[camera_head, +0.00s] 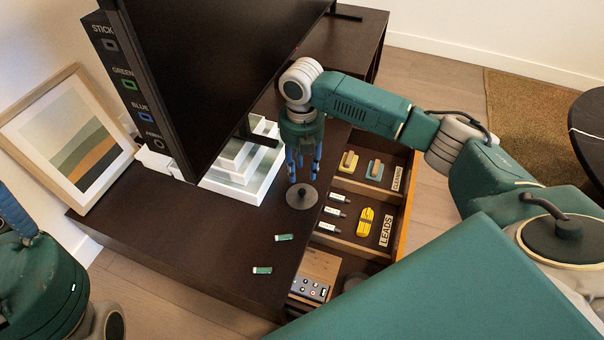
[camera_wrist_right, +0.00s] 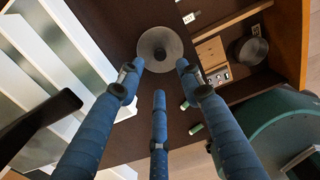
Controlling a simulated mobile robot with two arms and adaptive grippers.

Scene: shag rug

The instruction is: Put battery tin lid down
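The battery tin lid (camera_head: 302,196), a round grey disc with a dark knob, lies flat on the dark cabinet top beside the open drawer. My right gripper (camera_head: 303,170) is above it with its blue fingers pointing down. In the right wrist view the lid (camera_wrist_right: 173,58) shows beyond the spread fingertips (camera_wrist_right: 158,78), with nothing between them. An open round tin (camera_wrist_right: 250,50) stands in the drawer's near compartment; in the head view it is mostly hidden. My left gripper (camera_head: 14,212) shows only partly at the left edge.
Two green-and-white batteries (camera_head: 284,237) (camera_head: 262,270) lie on the cabinet top. The drawer (camera_head: 404,215) holds a remote (camera_head: 310,290), a yellow coiled lead (camera_head: 365,221), several small white items and two erasers. A white stepped stand (camera_head: 243,172) and large screen (camera_head: 215,70) border the lid's left.

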